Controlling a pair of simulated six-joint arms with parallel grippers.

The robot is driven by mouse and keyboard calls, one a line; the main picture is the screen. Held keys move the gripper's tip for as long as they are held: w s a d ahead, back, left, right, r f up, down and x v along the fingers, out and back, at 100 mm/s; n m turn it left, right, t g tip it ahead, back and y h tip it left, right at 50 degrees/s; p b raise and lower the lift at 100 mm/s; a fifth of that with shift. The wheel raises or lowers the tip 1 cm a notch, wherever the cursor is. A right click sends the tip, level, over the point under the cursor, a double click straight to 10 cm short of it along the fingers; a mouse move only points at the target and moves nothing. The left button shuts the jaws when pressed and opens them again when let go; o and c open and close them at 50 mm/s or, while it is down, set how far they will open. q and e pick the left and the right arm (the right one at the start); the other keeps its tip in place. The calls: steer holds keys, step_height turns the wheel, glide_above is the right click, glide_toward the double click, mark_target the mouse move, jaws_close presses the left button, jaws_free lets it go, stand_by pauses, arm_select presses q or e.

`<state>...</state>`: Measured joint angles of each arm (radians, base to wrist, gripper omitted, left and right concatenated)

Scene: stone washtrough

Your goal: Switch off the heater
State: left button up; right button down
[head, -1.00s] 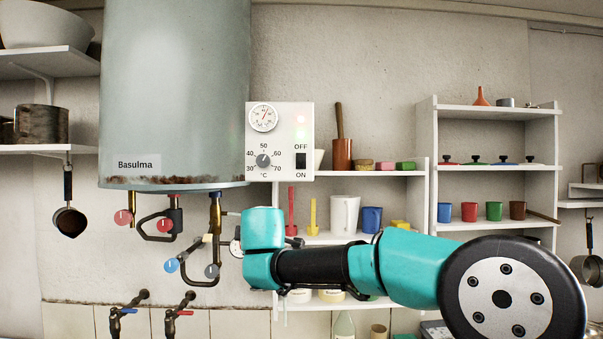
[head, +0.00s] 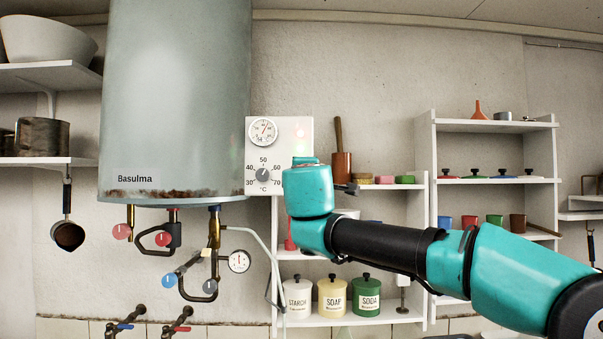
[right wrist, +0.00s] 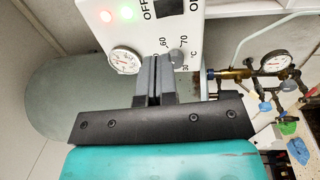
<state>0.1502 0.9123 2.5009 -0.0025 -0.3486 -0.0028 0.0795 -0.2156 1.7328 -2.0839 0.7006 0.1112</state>
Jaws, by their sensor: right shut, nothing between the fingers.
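The heater is a tall grey-green tank (head: 175,90) on the wall, marked "Basulma". Its white control panel (head: 282,125) carries a round gauge (head: 263,131), a temperature knob (head: 263,174) and a lit red lamp (head: 300,133). In the head view my right wrist covers the panel's lower right, hiding the OFF/ON switch. In the right wrist view the dark switch (right wrist: 193,6) shows partly at the top edge beside "OFF"; its position cannot be told. My right gripper (right wrist: 154,62) is shut and empty, its tips over the panel's knob-and-gauge area. Contact cannot be told. My left gripper is not in view.
Pipes with red and blue valves (head: 164,239) and a pressure gauge (head: 239,261) hang below the tank. Right of the panel, shelves (head: 425,250) hold jars and cups. A ladle (head: 68,234) and pots are at the left. The wall above the panel is bare.

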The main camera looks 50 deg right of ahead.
steer(key=x, duration=1.3)
steer(key=shift+d, duration=0.2)
steer(key=shift+w+d, duration=0.1)
steer(key=shift+w, duration=0.15)
steer(key=s+a+r, duration=0.1)
steer(key=s+a, duration=0.8)
steer(key=a, duration=0.1)
steer(key=shift+s+r, duration=0.4)
